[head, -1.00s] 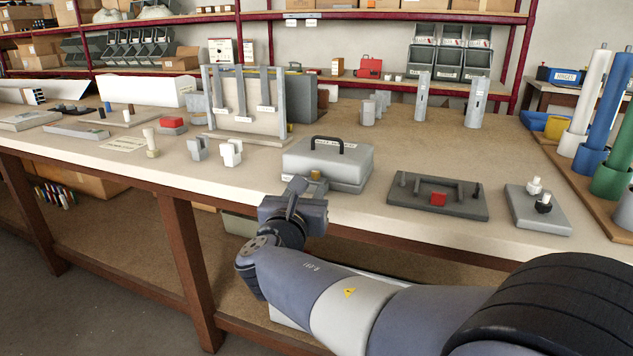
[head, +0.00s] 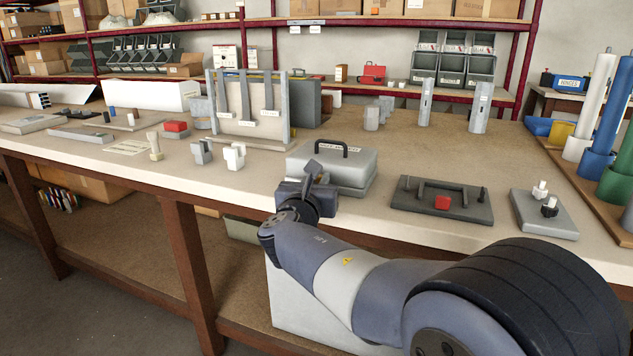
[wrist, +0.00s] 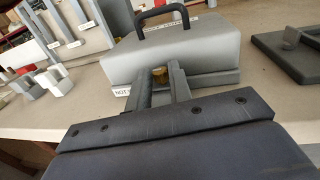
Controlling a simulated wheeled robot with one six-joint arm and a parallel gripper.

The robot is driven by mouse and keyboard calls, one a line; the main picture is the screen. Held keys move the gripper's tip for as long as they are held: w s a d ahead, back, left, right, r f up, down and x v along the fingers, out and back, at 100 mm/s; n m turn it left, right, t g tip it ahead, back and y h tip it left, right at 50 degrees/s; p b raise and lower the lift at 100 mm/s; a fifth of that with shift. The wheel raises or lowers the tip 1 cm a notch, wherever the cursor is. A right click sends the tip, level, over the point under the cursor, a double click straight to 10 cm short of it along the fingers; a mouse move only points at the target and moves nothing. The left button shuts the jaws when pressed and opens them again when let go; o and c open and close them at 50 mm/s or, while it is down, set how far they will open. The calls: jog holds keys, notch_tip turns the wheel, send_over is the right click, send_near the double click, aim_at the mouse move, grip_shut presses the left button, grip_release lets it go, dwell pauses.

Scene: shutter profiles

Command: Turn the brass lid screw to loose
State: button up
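The grey lidded case (head: 335,168) with a black handle (head: 331,147) stands near the bench's front edge. The brass lid screw (wrist: 160,75) shows on the case's front in the wrist view, below the lid. In the head view my gripper hides it. My gripper (wrist: 162,80) points at the case front, with its two fingers apart and the screw seen in the gap between them. I cannot tell whether a finger touches the screw. In the head view my gripper (head: 312,177) is at the case's front left, over the bench edge.
A dark plate with a red block (head: 442,203) and a grey plate with two knobs (head: 549,208) lie to the right. Small white blocks (head: 234,156) stand to the left. A paper label (wrist: 122,91) is on the case front.

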grip_shut()
jog(key=shift+d+f+n+y+b, duration=0.15)
jog(key=shift+n+y+b, duration=0.2)
jog(key=shift+b, duration=0.25)
jog(key=n+y+b, duration=0.1)
jog(key=b, duration=0.1)
jog(key=n+y+b, duration=0.1)
jog(key=y+b, duration=0.1)
jog(key=shift+d+f, duration=0.15)
jog(key=shift+d, duration=0.1)
jog(key=n+y+b, duration=0.1)
jog(key=y+b, duration=0.2)
jog(key=shift+d+n+b, duration=0.1)
jog(key=shift+n+b, duration=0.25)
jog(key=shift+d+r+n+g+y+b, duration=0.15)
jog(key=shift+n+y+b, duration=0.3)
jog(key=shift+y+b, duration=0.5)
jog(key=shift+r+n+g+y+b, duration=0.2)
jog(key=shift+n+y+b, duration=0.35)
jog(key=shift+b, duration=0.6)
jog(key=shift+o, duration=2.2)
grip_release()
jog(key=m+h+p, duration=0.1)
jog(key=p, duration=0.1)
jog(key=shift+r+p, duration=0.2)
jog(key=shift+p, duration=0.1)
